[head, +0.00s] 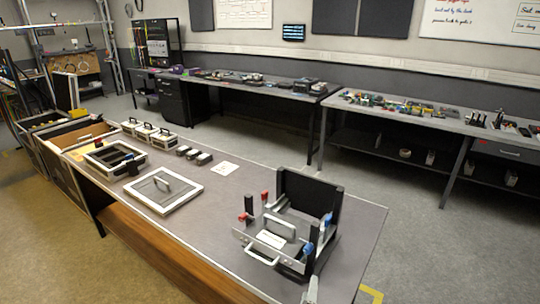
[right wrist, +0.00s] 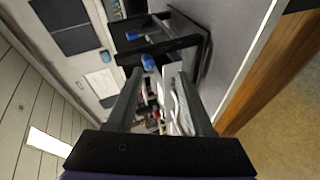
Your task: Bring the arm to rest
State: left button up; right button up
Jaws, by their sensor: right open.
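The tip of my right gripper (head: 311,290) shows at the bottom edge of the head view, just in front of the table's near right part. In the right wrist view my right gripper (right wrist: 159,76) has its two grey fingers apart, with nothing visibly held. Beyond the fingers is the black and metal fixture (head: 290,190) with blue and red knobs and a silver handle. It also shows in the right wrist view (right wrist: 188,48). I cannot tell the exact gap between fingers and fixture. My left gripper is not in view.
Cluttered benches (head: 430,116) stand behind. The floor (head: 290,140) between is clear.

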jog(key=s+d+f+m+g+p, duration=0.2)
jog(key=s+d+m+g, duration=0.4)
jog(key=d, duration=0.3)
pick_arm(q)
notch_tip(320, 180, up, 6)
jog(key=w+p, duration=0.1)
jog(key=p, duration=0.1)
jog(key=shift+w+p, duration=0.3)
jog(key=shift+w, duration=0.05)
pick_arm(e)
jog(key=s+m+g+y, duration=0.2)
jog(key=s+m, duration=0.3)
jog(key=s, duration=0.6)
jog(key=shift+s+a+m+y, duration=0.2)
jog(key=shift+a+m+y, duration=0.2)
jog(key=shift+y, duration=0.4)
